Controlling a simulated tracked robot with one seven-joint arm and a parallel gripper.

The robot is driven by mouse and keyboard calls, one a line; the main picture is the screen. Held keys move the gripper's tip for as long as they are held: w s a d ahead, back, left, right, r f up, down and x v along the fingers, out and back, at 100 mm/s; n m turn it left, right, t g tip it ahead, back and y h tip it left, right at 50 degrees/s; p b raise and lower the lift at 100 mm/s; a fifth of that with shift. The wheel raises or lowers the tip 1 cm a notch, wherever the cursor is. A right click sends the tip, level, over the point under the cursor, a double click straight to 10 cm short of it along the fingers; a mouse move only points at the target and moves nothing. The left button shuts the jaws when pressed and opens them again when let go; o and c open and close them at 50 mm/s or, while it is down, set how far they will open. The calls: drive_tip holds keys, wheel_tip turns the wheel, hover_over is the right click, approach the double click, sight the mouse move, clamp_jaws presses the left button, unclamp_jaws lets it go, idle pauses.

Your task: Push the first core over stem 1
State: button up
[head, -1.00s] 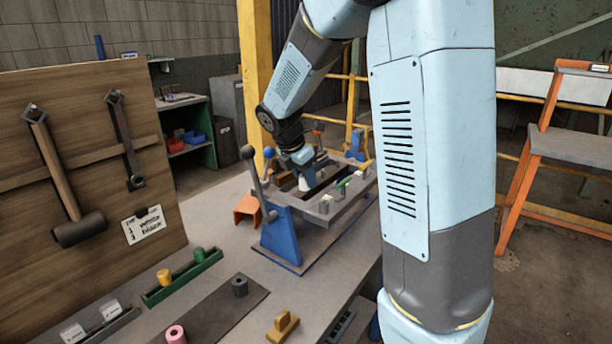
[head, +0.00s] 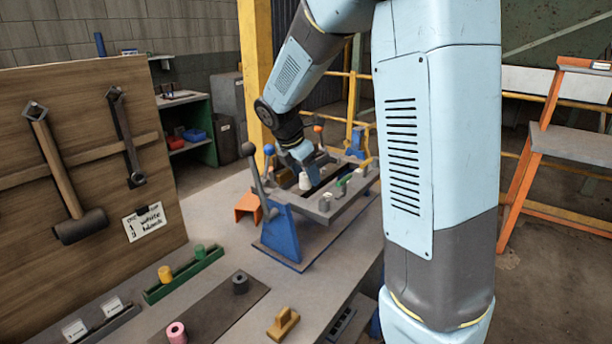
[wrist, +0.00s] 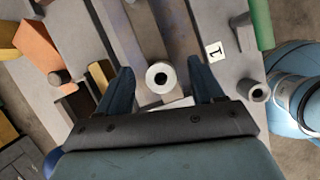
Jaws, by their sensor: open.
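In the wrist view the same core (wrist: 160,76) is seen from above as a white ring with a dark hole. Whether a stem is inside the hole cannot be told. My gripper (wrist: 160,84) is open, with one finger on each side of the core and gaps on both sides. In the head view my gripper (head: 310,164) is just above the core. A label "1" (wrist: 215,51) lies to the right of the core. Stem 1 itself is not clearly seen.
A green peg (head: 343,181) stands on the frame. Yellow (head: 165,274), green, black (head: 240,282) and pink (head: 176,333) cylinders stand on the bench in front.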

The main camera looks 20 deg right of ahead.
drive_tip(key=v, duration=1.2)
drive_tip(key=shift+r, duration=0.25)
drive_tip(key=shift+a, duration=0.1)
drive_tip(key=s+d+m+t+y, duration=0.2)
drive_tip(key=s+m, duration=0.9)
drive_tip(key=s, duration=0.2)
drive_tip(key=s+d+m+t+y, duration=0.1)
drive_tip(key=s+d+m+y, duration=0.1)
drive_tip(key=s+m, duration=0.9)
drive_tip(key=shift+s+d+m+t, duration=0.4)
drive_tip(key=shift+s+d, duration=0.15)
drive_tip(key=shift+s, duration=0.65)
